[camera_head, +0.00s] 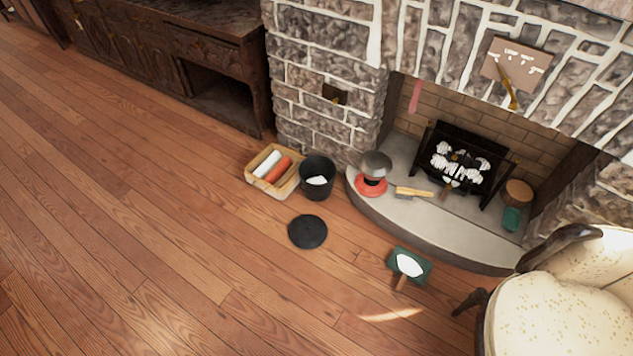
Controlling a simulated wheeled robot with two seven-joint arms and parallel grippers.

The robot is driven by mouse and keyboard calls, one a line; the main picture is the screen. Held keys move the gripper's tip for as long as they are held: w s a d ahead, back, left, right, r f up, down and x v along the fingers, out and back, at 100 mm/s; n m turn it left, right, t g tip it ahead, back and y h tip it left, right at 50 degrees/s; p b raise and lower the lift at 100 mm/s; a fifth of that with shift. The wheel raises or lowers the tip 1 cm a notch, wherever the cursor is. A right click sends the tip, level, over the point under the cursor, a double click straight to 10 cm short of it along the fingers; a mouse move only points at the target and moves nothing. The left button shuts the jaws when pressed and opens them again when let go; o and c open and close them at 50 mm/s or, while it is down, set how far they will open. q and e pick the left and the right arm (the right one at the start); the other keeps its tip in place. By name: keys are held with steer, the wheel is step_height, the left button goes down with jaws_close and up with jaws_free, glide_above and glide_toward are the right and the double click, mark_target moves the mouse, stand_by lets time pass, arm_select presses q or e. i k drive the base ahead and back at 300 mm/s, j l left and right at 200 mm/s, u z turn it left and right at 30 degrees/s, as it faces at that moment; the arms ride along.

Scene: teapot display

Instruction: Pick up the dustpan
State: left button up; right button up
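What looks like the dustpan (395,258) lies on the wooden floor in front of the curved hearth. It has a dark green flat pan with a white oval patch on it; I cannot tell what the patch is. Its short brown handle (401,283) points toward the bottom of the picture. Neither of my grippers is in view. Nothing covers the dustpan.
A cream armchair (560,310) stands right of the dustpan. A black round lid (307,232), a black bucket (317,184) and a wooden tray (285,187) are on the floor to its left. The stone hearth (425,217) holds a brush (414,192). The floor at left is clear.

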mark_target(413, 266)
steer(key=z, duration=1.1)
